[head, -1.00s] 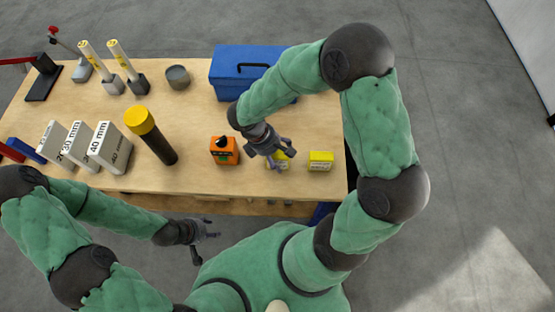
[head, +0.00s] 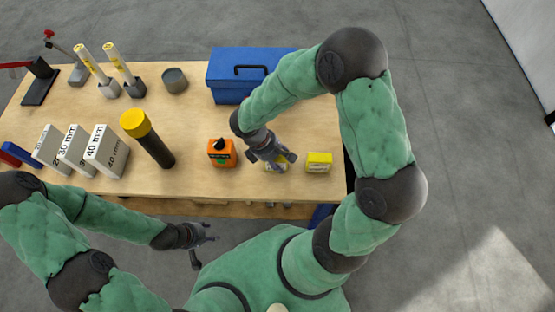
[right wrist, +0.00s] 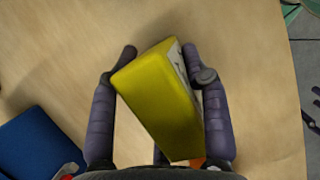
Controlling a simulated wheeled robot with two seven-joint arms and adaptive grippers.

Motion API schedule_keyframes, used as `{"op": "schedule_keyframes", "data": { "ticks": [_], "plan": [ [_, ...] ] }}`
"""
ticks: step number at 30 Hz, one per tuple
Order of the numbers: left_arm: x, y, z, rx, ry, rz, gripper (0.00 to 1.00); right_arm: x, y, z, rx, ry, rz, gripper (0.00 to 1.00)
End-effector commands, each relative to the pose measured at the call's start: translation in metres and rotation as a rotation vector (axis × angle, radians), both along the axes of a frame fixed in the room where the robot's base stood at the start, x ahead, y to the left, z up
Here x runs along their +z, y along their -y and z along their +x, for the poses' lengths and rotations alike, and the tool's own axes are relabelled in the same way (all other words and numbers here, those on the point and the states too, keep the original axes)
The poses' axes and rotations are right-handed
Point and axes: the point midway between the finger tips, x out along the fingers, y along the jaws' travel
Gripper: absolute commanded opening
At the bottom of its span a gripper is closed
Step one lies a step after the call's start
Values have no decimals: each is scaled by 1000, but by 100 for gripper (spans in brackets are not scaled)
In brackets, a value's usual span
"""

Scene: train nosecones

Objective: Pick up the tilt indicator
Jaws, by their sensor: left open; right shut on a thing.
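My right gripper (head: 279,161) is over the front right of the table, and its fingers are shut on a small yellow box (right wrist: 155,100). In the right wrist view the box sits tilted between the two fingers (right wrist: 165,70), with a pale printed side facing right. In the head view the gripper partly hides this box (head: 277,168). A similar yellow box (head: 319,162) stands just to its right. No label readable here shows which one is the tilt indicator. My left gripper (head: 208,243) is open and empty, in front of the table edge.
An orange box with a black top (head: 222,153) stands close left of my right gripper. A blue toolbox (head: 229,86) is behind.

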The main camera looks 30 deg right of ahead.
Motion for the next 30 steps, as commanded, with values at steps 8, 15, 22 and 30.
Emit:
{"op": "schedule_keyframes", "data": {
  "ticks": [8,15,22,30],
  "plan": [
    [9,0,0,0,0,0,48,22,0,1,-1,4,0,14],
    [23,0,0,0,0,0,48,65,-7,-25,2,4,1,14],
    [36,0,0,0,0,0,48,104,-18,-73,4,3,0,14],
    [45,0,0,0,0,0,48,124,-29,-119,2,2,0,14]
  ]
}}
